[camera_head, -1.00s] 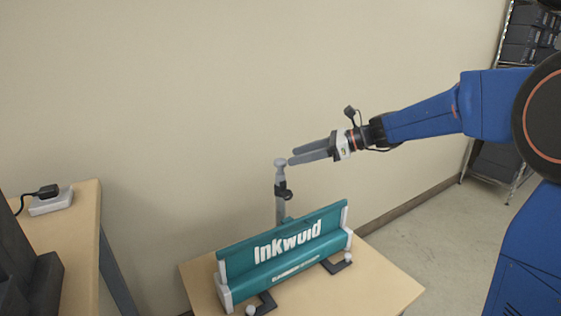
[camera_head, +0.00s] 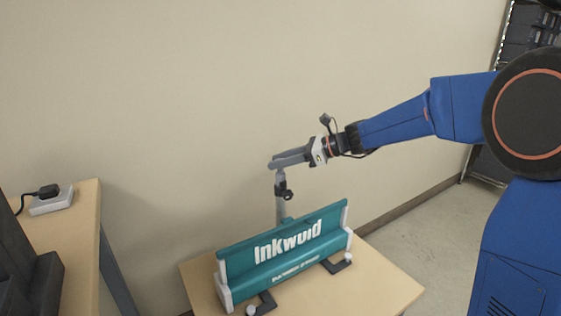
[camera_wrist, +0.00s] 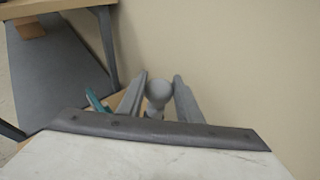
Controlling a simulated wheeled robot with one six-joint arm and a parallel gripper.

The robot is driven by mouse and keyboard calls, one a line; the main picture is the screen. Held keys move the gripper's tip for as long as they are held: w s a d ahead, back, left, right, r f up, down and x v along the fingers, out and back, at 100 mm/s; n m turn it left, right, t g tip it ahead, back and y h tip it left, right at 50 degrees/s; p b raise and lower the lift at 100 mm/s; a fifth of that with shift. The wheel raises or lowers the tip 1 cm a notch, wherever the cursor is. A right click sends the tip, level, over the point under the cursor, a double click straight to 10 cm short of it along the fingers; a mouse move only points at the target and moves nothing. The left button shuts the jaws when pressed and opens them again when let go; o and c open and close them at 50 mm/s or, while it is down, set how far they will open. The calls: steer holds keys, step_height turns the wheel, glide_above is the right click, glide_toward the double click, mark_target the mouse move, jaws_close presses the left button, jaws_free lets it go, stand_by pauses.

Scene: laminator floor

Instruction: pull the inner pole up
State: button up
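The grey inner pole (camera_head: 280,178) stands upright behind the teal Inkwuid banner stand, with a black clamp (camera_head: 284,193) below its top. In the wrist view its round knob top (camera_wrist: 159,89) sits between the two grey fingers. My gripper (camera_head: 274,162) reaches in from the right, level with the top of the pole, and hides the knob in the head view. In the wrist view my gripper (camera_wrist: 160,84) is open, with a finger on each side of the knob and narrow gaps showing. The outer pole (camera_head: 281,210) drops behind the teal banner base (camera_head: 285,250).
The banner base stands on a small wooden table (camera_head: 370,290). A wooden desk (camera_head: 75,230) at the left holds a white power strip (camera_head: 52,201). A plain wall is close behind the pole. A shelf (camera_head: 520,60) stands at the far right.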

jaws_close()
step_height(320, 180, up, 36)
steer(key=shift+r, duration=0.25)
steer(key=o, duration=1)
jaws_free()
steer(key=shift+d, duration=0.1)
steer(key=v, duration=1.7)
steer(key=shift+r, duration=0.15)
steer(key=shift+d, duration=0.1)
